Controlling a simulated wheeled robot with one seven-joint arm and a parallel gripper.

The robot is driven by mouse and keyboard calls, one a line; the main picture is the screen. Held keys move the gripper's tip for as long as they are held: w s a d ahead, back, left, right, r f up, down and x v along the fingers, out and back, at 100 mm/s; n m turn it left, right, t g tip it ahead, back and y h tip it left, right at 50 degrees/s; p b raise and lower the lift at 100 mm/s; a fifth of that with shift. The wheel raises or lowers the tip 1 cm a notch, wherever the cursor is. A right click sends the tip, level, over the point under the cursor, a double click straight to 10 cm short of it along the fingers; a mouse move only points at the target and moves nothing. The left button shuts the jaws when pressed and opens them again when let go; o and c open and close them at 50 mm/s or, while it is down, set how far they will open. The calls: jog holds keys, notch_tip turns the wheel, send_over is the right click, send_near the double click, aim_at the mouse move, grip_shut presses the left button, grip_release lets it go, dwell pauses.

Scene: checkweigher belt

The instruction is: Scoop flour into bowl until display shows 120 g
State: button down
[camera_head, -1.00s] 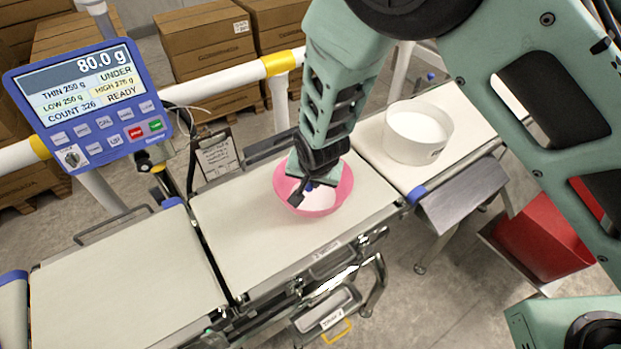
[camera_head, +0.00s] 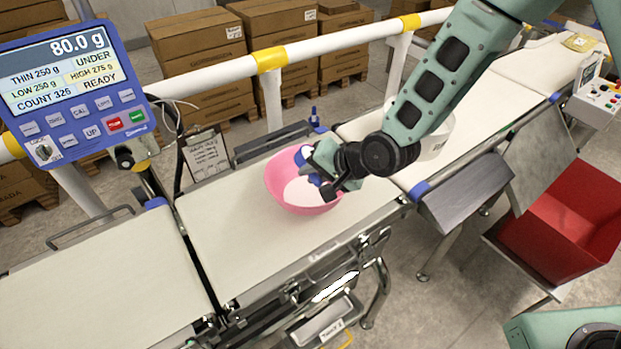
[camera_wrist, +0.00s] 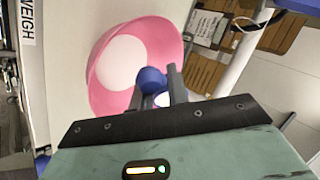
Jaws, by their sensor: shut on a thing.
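A pink bowl (camera_head: 276,182) with white flour (camera_head: 302,191) in it sits on the middle belt section. The display (camera_head: 72,88) reads 80.0 g and UNDER. My gripper (camera_head: 322,177) is over the bowl's right side, shut on a blue scoop (camera_head: 300,158). In the wrist view, the scoop (camera_wrist: 151,79) shows between the fingers, beside the bowl (camera_wrist: 108,98); something white is at it, and I cannot tell how much flour it holds. A white tub (camera_head: 437,140) stands on the right belt section, partly hidden by my arm; its contents are hidden.
A white guard rail (camera_head: 330,46) with yellow bands runs behind the belt. A clipboard (camera_head: 207,157) hangs behind the bowl. A red bin (camera_head: 570,215) stands at the right. The left belt section (camera_head: 90,275) is bare.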

jog(key=y+b, duration=0.2)
jog(key=f+m+t+y+b, duration=0.1)
jog(key=y+b, duration=0.1)
jog(key=b, duration=0.1)
jog(key=d+t+y+b, duration=0.1)
jog(key=y+b, duration=0.1)
jog(key=shift+f+m+b, duration=0.3)
jog(key=shift+m+b, duration=0.1)
jog(key=shift+r+y, duration=0.1)
jog(key=shift+y, duration=0.4)
dwell(0.3)
